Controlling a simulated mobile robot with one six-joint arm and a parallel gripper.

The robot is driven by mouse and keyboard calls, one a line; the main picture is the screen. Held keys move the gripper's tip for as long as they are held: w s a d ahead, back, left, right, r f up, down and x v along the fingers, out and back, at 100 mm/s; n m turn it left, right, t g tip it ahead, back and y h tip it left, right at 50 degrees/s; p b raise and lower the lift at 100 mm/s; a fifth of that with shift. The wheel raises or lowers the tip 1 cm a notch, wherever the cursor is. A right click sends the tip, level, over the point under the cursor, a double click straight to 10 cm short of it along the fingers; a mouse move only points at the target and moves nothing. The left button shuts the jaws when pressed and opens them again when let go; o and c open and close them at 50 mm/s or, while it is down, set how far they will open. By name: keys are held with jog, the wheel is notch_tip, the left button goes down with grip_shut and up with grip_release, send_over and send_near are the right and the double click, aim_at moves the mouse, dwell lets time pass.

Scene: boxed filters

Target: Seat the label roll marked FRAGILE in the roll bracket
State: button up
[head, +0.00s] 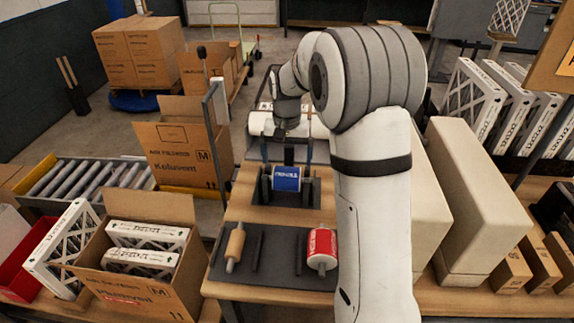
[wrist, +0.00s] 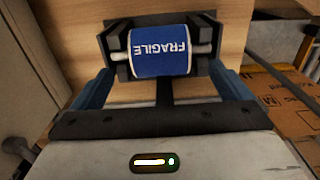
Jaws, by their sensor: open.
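The blue label roll marked FRAGILE (wrist: 160,50) lies level across the dark roll bracket (wrist: 117,68). Its pale spindle ends rest at the bracket's two uprights. How deep they sit cannot be told. In the head view the blue roll (head: 286,179) and the bracket (head: 265,190) show on the wooden bench. My gripper (wrist: 161,76) is open, with one finger on each side of the bracket, apart from the roll. In the head view my gripper (head: 287,154) is just behind and above the roll.
A dark rack (head: 278,252) in front holds a tan roll (head: 235,243) and a red roll (head: 322,249), with an empty place between. Tall cream housings (head: 470,200) stand right. An open carton of filters (head: 130,285) and a roller conveyor (head: 85,178) are left.

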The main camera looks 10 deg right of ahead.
aim_at(287, 172)
jog(key=shift+r, duration=2.15)
jog(key=s+r+n+t, duration=0.2)
jog(key=s+n+t, duration=0.1)
jog(key=s, duration=2.5)
jog(key=shift+s+d+n, duration=0.3)
jog(key=shift+d, duration=0.15)
